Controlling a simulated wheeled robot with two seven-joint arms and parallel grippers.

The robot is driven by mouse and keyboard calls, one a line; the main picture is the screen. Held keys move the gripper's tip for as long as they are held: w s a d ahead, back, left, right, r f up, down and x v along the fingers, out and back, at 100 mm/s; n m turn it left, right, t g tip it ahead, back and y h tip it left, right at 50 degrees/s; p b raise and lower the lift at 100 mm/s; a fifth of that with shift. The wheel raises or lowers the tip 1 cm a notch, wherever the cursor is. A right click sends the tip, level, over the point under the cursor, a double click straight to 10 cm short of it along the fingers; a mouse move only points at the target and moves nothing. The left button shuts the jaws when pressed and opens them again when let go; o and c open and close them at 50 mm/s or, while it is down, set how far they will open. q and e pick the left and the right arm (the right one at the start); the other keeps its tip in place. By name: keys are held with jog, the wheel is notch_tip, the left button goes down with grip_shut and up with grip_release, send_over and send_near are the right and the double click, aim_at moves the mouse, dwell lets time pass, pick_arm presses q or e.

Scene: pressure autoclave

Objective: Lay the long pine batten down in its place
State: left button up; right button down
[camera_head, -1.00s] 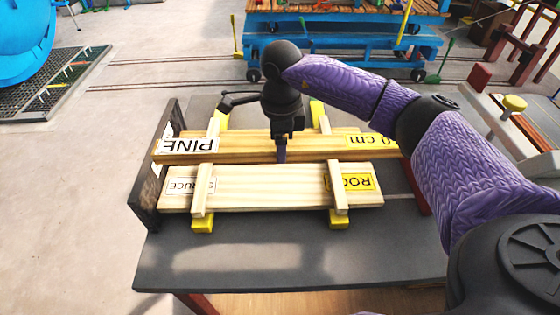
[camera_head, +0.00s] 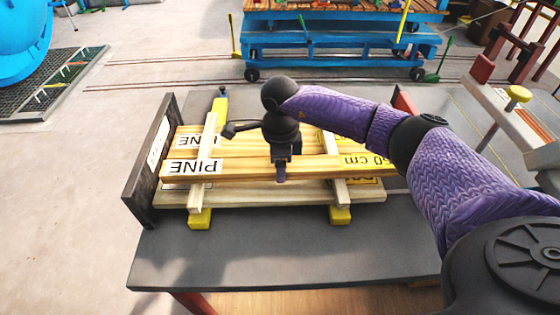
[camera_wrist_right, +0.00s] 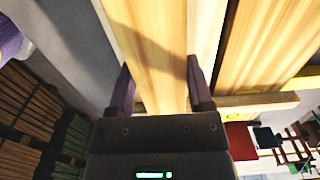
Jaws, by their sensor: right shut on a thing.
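The long pine batten (camera_head: 240,170), with a PINE label at its left end and a "cm" label at its right, lies crosswise over the board stack. My right gripper (camera_head: 281,175) is shut on its middle from above. In the right wrist view, the fingers of this gripper (camera_wrist_right: 162,92) stand on both sides of the batten (camera_wrist_right: 155,60). The batten passes over the left cross stick (camera_head: 209,130) and the right cross stick (camera_head: 340,192); I cannot tell whether it touches them. It partly hides the front board (camera_head: 260,193) and its labels. My left gripper is not in view.
A dark upright end plate (camera_head: 150,165) stands close to the batten's left end. Another board with a PINE label (camera_head: 190,142) lies behind the batten. Yellow blocks (camera_head: 199,219) support the stack. The dark table top (camera_head: 270,255) is clear in front.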

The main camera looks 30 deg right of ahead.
grip_release()
jog(key=shift+r, duration=0.3)
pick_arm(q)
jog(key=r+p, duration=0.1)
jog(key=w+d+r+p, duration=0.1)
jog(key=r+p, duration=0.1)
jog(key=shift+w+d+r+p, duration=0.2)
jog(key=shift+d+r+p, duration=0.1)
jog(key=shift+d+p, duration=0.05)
pick_arm(e)
notch_tip(320, 180, up, 13)
jog(key=shift+f, duration=0.15)
